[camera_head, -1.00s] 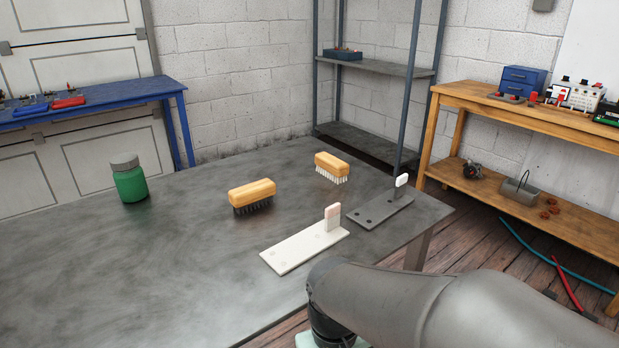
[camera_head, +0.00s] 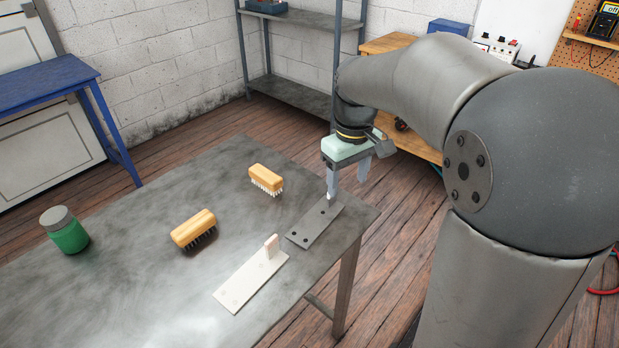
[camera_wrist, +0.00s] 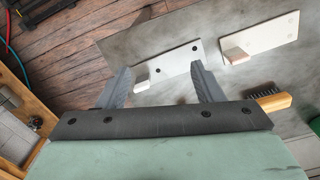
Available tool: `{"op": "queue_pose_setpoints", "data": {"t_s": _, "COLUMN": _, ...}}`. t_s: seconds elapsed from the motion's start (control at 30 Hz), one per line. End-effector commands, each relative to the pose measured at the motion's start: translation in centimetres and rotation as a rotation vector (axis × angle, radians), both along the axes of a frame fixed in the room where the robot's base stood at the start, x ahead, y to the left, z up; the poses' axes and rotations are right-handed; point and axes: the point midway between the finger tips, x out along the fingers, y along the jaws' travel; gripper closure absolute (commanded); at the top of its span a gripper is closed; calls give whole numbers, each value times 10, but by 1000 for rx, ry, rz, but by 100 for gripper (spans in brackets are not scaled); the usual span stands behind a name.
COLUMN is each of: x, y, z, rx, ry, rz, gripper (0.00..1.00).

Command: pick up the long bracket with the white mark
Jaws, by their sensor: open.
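The grey bracket (camera_head: 312,228) with a white upright tab lies flat near the table's right edge. In the wrist view this bracket (camera_wrist: 172,66) shows between my fingers, its white tab nearer the left finger. The pale bracket (camera_head: 238,290), with a pinkish-white tab, lies nearer the camera; in the wrist view it (camera_wrist: 262,40) is at upper right. My gripper (camera_head: 348,183) is open and empty, pointing down over the tab end of the grey bracket. One finger partly covers the tab in the head view. I cannot tell whether they touch.
Two wooden brushes, one with dark bristles (camera_head: 193,228) and one with white bristles (camera_head: 266,178), stand left of the brackets. A green jar (camera_head: 68,232) is at the far left. The metal table (camera_head: 130,270) is otherwise clear.

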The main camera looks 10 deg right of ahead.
Motion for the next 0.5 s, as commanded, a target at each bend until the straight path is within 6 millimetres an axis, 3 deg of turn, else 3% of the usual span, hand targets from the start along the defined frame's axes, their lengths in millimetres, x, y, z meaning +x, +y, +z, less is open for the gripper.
{"op": "queue_pose_setpoints", "data": {"t_s": 0.03, "x": 28, "y": 1, "z": 4, "rx": 0, "ry": 0, "rz": 56, "gripper": 39}}
{"op": "queue_pose_setpoints", "data": {"t_s": 0.1, "x": 61, "y": 2, "z": 10, "rx": 1, "ry": 2, "rz": 141, "gripper": 39}}
{"op": "queue_pose_setpoints", "data": {"t_s": 0.2, "x": 95, "y": 3, "z": 16, "rx": 2, "ry": 1, "rz": 241, "gripper": 39}}
{"op": "queue_pose_setpoints", "data": {"t_s": 0.33, "x": 119, "y": 5, "z": 19, "rx": 3, "ry": -1, "rz": 316, "gripper": 39}}
{"op": "queue_pose_setpoints", "data": {"t_s": 0.5, "x": 125, "y": 5, "z": 3, "rx": 3, "ry": 1, "rz": 340, "gripper": 39}}
